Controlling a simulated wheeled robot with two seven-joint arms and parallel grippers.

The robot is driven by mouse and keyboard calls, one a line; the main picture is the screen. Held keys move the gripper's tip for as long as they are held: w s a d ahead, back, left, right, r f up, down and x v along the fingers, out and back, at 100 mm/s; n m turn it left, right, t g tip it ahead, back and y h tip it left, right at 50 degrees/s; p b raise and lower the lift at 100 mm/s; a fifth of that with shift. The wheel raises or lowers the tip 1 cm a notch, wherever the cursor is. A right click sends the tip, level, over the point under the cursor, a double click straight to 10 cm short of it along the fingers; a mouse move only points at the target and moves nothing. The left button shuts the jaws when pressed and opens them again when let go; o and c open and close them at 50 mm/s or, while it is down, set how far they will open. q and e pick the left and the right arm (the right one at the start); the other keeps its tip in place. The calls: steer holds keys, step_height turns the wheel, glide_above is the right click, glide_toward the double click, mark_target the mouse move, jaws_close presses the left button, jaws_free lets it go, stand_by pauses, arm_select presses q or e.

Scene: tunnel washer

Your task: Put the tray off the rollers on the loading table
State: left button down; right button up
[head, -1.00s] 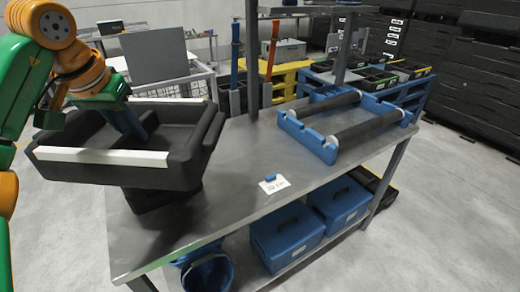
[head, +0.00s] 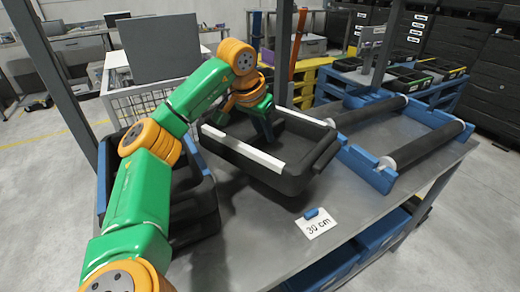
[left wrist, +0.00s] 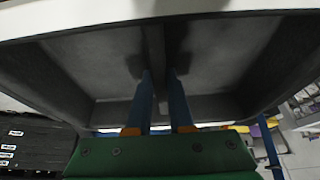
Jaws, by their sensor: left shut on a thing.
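The black tray (head: 243,149) with a white strip along its near rim is at the middle of the loading table (head: 345,215), tilted, left of the rollers. My left gripper (head: 267,132) reaches down into it and is shut on its middle divider. In the left wrist view the tray (left wrist: 95,70) fills the top, and the blue fingers of the gripper (left wrist: 159,82) stand on both sides of the divider. I cannot tell whether the tray's underside touches the table. The two dark rollers (head: 425,150) lie in a blue frame (head: 365,172), with nothing on them. My right gripper is out of view.
Another black container (head: 195,215) is at the table's left end, partly behind my left arm. A card reading 30 cm (head: 316,226) with a small blue block lies in front of the tray. A grey post (head: 284,50) rises behind the tray. Bare tabletop shows around the card.

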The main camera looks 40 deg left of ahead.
mark_target(255, 137)
arm_select(q)
step_height(255, 137, down, 8)
steer(key=shift+w+a+f+b, duration=0.1)
steer(key=shift+f+b, duration=0.15)
steer(key=shift+b, duration=0.55)
steer(key=c, duration=0.8)
jaws_free()
steer(key=shift+f, duration=0.1)
steer(key=shift+r, duration=0.35)
steer(key=p+v, duration=0.2)
steer(key=v, duration=0.9)
steer(key=shift+s+r, duration=0.2)
steer(key=shift+r, duration=0.1)
steer(key=shift+r+p, duration=0.1)
steer(key=shift+p, duration=0.2)
